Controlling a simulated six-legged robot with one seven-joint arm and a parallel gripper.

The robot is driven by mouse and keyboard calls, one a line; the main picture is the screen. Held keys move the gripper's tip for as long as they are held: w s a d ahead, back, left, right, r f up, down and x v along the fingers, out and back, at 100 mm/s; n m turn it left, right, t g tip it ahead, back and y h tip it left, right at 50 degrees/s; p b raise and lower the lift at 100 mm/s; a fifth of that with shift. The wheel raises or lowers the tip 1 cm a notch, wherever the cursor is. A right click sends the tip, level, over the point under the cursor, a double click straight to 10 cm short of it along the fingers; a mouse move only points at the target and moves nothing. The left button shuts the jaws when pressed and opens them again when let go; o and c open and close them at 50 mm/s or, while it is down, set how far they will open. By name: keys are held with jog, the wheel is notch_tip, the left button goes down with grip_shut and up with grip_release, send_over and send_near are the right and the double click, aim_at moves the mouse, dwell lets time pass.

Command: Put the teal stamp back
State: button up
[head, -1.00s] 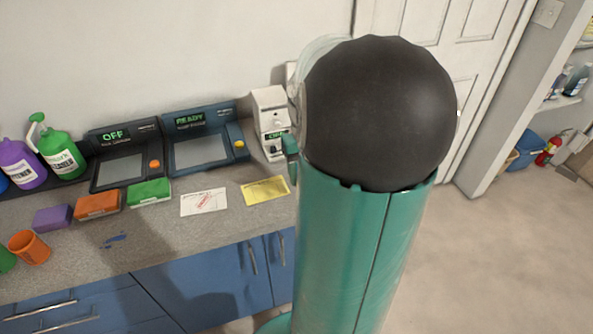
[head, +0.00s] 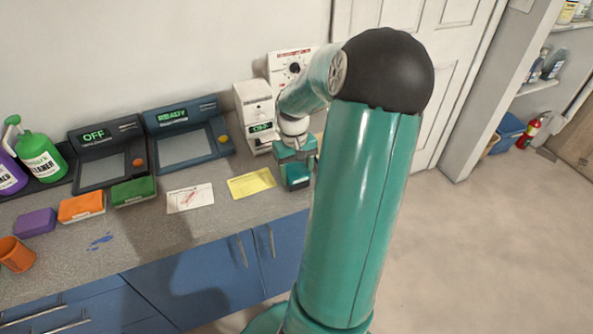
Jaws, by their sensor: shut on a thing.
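My gripper (head: 296,163) is at the right part of the counter, below my arm's bent wrist. It is shut on a small teal block, the teal stamp (head: 298,182), at its lower end. The stamp is partly covered by the fingers, and its underside is hidden. It is just right of the yellow paper (head: 252,183) and in front of the white devices. I cannot tell whether it touches the counter. A white paper with a red mark (head: 190,198) lies farther left.
Two dark consoles stand at the wall, one reading OFF (head: 103,158) and one READY (head: 183,137). Green (head: 133,191), orange (head: 82,207) and purple (head: 36,222) blocks lie before them. White devices (head: 255,112) stand behind my gripper. Blue smudges (head: 101,241) mark the counter.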

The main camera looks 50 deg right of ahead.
aim_at(295, 166)
jog(key=shift+f, duration=0.15)
jog(key=o, duration=0.8)
notch_tip(295, 166, up, 12)
jog(key=w, duration=0.1)
jog(key=shift+d, duration=0.4)
jog(key=w+a+r+n+t+h, duration=0.1)
jog(key=w+a+r+h, duration=0.15)
jog(key=a, duration=0.65)
jog(key=w+a+r+n+t+h, duration=0.15)
jog(key=a+r, duration=0.25)
jog(key=a, duration=0.6)
jog(key=s+a+n+t+y, duration=0.1)
jog(key=s+a+n+t, duration=0.1)
jog(key=a, duration=0.6)
jog(key=s+a+r+n+t+y, duration=0.1)
jog(key=s+a+t+y, duration=0.1)
jog(key=s+a, duration=0.3)
jog(key=a, duration=0.4)
jog(key=shift+s+a+r+n, duration=0.25)
jog(key=shift+s+a+n, duration=0.05)
jog(key=shift+n, duration=0.05)
